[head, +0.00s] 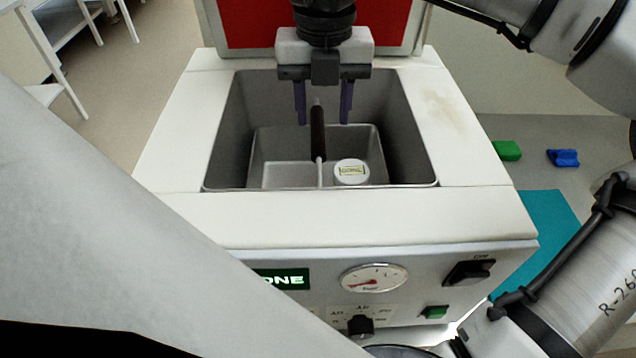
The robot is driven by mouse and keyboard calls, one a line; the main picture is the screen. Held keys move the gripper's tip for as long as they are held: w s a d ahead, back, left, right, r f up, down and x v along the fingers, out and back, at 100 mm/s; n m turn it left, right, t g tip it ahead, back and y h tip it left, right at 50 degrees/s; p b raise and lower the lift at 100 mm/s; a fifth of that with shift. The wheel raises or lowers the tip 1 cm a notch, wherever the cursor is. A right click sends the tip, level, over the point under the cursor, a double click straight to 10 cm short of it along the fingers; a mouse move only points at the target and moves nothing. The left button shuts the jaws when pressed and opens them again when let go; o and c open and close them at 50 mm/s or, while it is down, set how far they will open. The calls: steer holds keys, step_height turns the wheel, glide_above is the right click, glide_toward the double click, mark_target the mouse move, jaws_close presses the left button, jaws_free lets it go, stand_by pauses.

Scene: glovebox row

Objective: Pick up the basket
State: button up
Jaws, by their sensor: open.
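The basket (262,158) is a grey metal tray-like box sitting down in the well of a white machine (165,150). A handle with a dark grip (318,134) rises over its middle, and a white round container with a label (351,171) is in its right part. My gripper (324,118) is above the basket, pointing down, with its two purple fingers apart. The dark grip shows between the fingers in the picture, nearer the left one. I cannot tell whether the fingers are level with the grip. The gripper holds nothing.
The machine's front has a lit green display (283,279), a round gauge (374,279), a black knob (361,326) and switches. A red panel (258,24) stands behind the well. Green (507,151) and blue (563,158) blocks and a teal mat (538,225) lie at right.

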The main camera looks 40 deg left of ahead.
mark_target(318, 127)
steer(key=f, duration=0.2)
steer(key=a+f+p, duration=0.1)
steer(key=f, duration=0.1)
steer(key=shift+f, duration=0.6)
jaws_close()
